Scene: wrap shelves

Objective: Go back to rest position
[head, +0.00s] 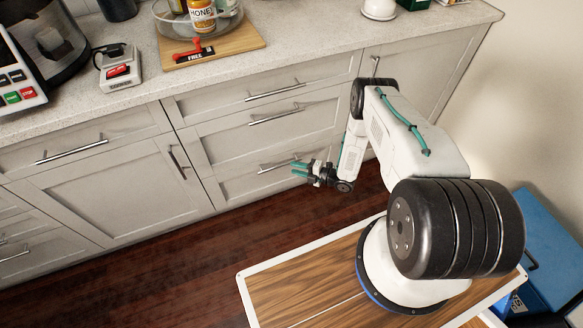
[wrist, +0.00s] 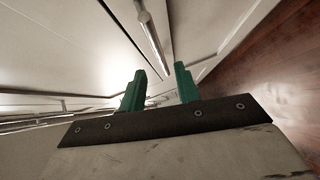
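My gripper (head: 301,170) is in front of the lower drawers of the cabinet, low down near the floor. Its two green fingers also show in the wrist view (wrist: 160,85). They stand apart with nothing between them, so the gripper is open and empty. The arm bends down from its base, and the gripper points left along the cabinet front. In the head view the fingers overlap the right end of the lowest drawer handle (head: 276,164); I cannot tell whether they touch it.
White cabinet drawers (head: 240,150) appear closed. The counter (head: 320,45) holds a cutting board (head: 240,45) with a glass bowl and honey jar (head: 201,15), and a small white device (head: 118,70). A blue box (head: 555,250) stands at right. Dark wood floor (head: 160,270) is clear.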

